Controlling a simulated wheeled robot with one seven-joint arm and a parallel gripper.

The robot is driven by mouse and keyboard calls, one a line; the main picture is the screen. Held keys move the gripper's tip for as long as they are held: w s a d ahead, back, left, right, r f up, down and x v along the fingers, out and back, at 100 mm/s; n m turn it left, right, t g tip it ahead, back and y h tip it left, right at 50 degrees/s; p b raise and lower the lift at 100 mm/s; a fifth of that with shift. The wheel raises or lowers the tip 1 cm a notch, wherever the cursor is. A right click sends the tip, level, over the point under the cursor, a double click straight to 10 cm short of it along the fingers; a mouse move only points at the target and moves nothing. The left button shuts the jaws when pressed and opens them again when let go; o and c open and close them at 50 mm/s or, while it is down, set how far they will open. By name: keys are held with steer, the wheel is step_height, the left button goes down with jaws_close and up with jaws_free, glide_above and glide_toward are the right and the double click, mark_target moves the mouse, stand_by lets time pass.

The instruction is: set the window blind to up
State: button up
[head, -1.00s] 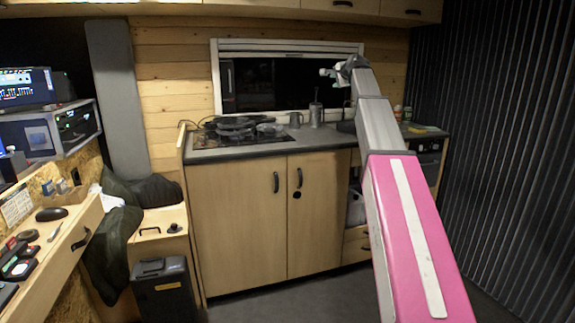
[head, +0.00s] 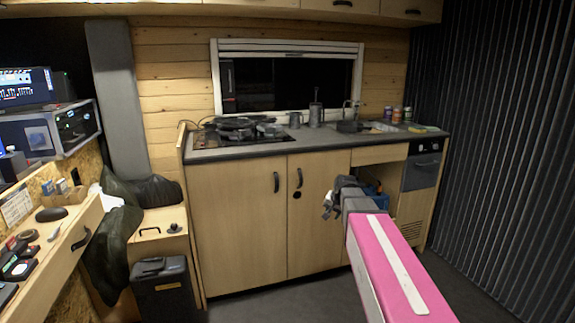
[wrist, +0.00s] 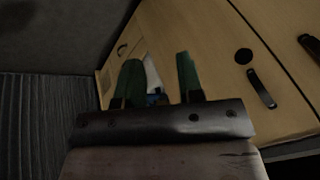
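The window blind (head: 290,45) is a pale strip gathered at the top of the window frame, with a small dark handle at its lower edge. The dark glass (head: 290,85) below it is uncovered. My gripper (head: 328,205) is well below the window and the counter, in front of the lower cabinets, apart from the blind. In the wrist view, the two green fingers of my gripper (wrist: 158,75) stand apart with nothing held between them.
The counter (head: 340,142) carries a hob with pans (head: 238,128), mugs and jars. Cabinet doors (head: 237,225) with dark handles are below. A desk with electronics stands left, and a dark corrugated wall (head: 505,150) is at right. Some dark floor shows in front.

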steer(key=s+f+n+g+h, duration=0.1)
steer(key=s+f+n+g, duration=0.1)
steer(key=s+f, duration=0.5)
steer(key=s+f+n+g, duration=0.2)
steer(key=s+f, duration=0.6)
steer(key=s, duration=0.7)
steer(key=shift+s+d+f+n+g+h, duration=0.2)
steer(key=shift+s+n+g+h, duration=0.1)
steer(key=shift+s+n+h, duration=0.1)
